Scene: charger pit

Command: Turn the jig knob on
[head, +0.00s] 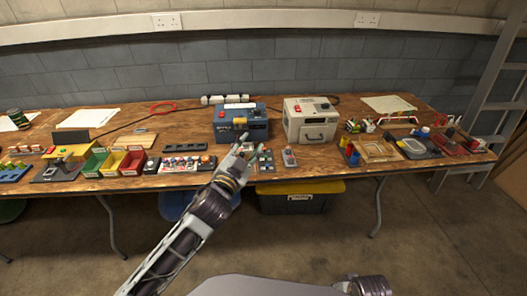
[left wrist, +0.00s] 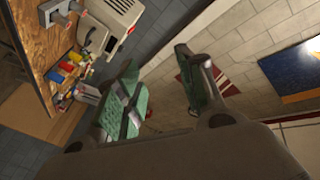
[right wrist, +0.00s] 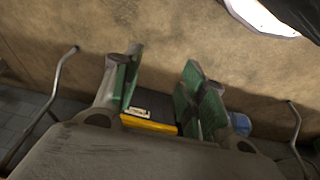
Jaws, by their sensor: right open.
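I cannot tell for certain which part is the jig knob. A small grey box with a red top part (head: 289,157) lies near the table's front edge, right of a dark panel with small coloured parts (head: 265,161). My left gripper (head: 243,149) is over the front edge of the table, just left of that panel and in front of the blue box. The left wrist view shows its green-padded fingers apart and empty (left wrist: 156,65). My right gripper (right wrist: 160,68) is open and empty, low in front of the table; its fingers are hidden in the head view.
A blue box (head: 241,122) and a cream box (head: 310,120) stand behind on the wooden table (head: 345,165). Coloured bins (head: 113,163) are left, a frame and tools (head: 378,150) right. A yellow-lidded crate (head: 300,198) sits under the table.

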